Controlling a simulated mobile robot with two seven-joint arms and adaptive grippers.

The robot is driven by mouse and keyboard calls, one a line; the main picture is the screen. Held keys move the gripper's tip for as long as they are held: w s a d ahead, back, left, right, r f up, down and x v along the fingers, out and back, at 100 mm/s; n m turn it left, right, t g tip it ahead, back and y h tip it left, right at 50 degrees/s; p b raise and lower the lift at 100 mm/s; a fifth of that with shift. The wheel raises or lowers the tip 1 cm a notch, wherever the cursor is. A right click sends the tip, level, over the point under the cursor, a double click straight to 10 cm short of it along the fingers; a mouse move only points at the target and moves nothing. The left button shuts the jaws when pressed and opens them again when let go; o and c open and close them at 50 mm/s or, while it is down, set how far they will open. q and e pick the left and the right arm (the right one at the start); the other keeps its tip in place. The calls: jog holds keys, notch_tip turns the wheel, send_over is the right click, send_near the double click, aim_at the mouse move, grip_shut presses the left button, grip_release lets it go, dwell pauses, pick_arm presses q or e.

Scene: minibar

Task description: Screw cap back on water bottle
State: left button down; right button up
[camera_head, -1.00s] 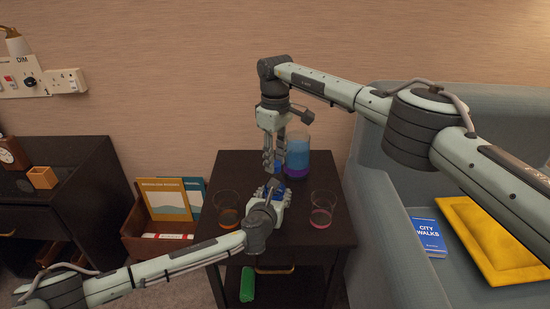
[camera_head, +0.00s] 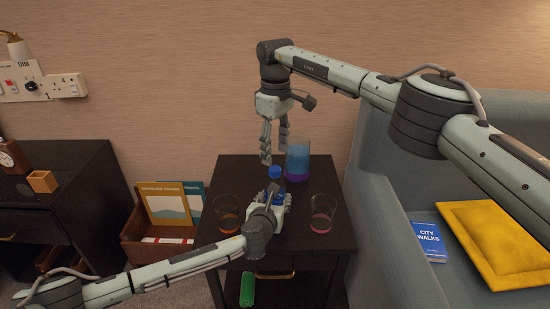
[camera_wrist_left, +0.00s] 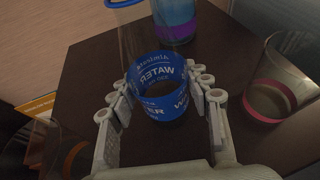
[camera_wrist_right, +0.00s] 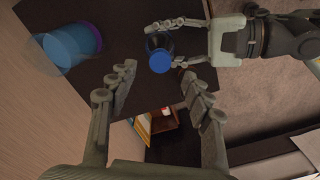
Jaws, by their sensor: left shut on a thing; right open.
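The clear water bottle (camera_wrist_left: 160,87) stands upright on the dark side table, with a blue label reading WATER. The blue cap (camera_head: 275,172) is at the bottle's top; it also shows in the right wrist view (camera_wrist_right: 160,63). I cannot tell how tightly it sits. My left gripper (camera_head: 274,197) is shut on the bottle's lower body, one finger on each side of the label in the left wrist view. My right gripper (camera_head: 273,153) is open and empty, pointing down just above the cap. In the right wrist view its fingers are apart and clear of the cap.
A jug with blue and purple layers (camera_head: 297,158) stands close behind the bottle. A glass with an orange band (camera_head: 227,222) is to the left and one with a pink band (camera_head: 322,214) to the right. The grey armchair (camera_head: 385,220) borders the dark table (camera_head: 240,172) on the right.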

jog(key=shift+o, duration=0.6)
jog(key=o, duration=0.4)
jog(key=shift+o, duration=0.2)
jog(key=shift+r, duration=0.15)
notch_tip(320, 180, up, 12)
pick_arm(q)
jog(key=c, duration=0.6)
grip_release()
